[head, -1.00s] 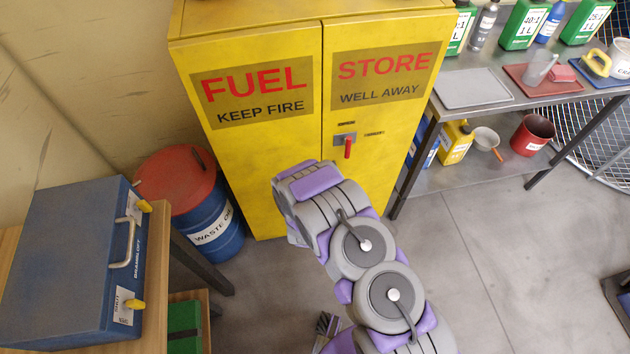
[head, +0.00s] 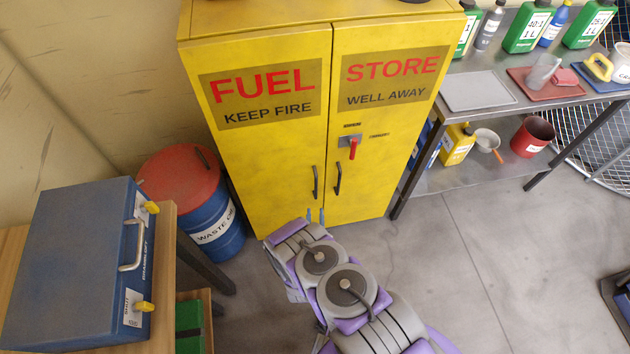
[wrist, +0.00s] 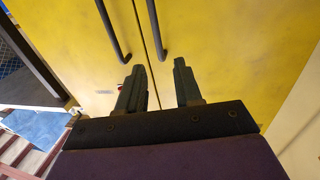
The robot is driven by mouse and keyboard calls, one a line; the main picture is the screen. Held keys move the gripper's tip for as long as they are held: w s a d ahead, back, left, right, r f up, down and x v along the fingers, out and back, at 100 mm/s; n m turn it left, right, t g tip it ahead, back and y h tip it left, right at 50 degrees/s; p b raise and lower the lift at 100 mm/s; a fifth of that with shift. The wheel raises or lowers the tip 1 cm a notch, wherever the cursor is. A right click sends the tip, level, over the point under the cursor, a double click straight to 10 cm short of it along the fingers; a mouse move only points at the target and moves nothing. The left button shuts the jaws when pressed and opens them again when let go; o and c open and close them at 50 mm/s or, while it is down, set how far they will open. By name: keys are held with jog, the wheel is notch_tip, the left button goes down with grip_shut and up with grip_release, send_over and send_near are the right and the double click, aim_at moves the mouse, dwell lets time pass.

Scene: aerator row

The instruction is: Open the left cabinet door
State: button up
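The yellow fuel cabinet has two shut doors. The left cabinet door (head: 262,160) has a dark vertical bar handle (head: 315,182) near the centre seam. The right door (head: 385,185) has its own handle (head: 338,179) and a red lever (head: 353,148) above it, pointing down. That view looks upside down: the left door's handle (wrist: 158,30) is on the right of the seam, clear of the fingers.
A red-topped blue drum (head: 195,205) stands left of the cabinet. A blue case (head: 75,265) lies on a wooden bench at the left. A metal table (head: 545,105) with bottles and trays stands at the right.

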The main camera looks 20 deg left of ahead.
aim_at(316, 183)
jog(key=b+x, duration=0.2)
jog(key=x, duration=1.2)
jog(key=shift+w+d+b, duration=0.15)
jog(key=shift+d+b, duration=0.15)
jog(key=shift+a, duration=0.15)
grip_shut()
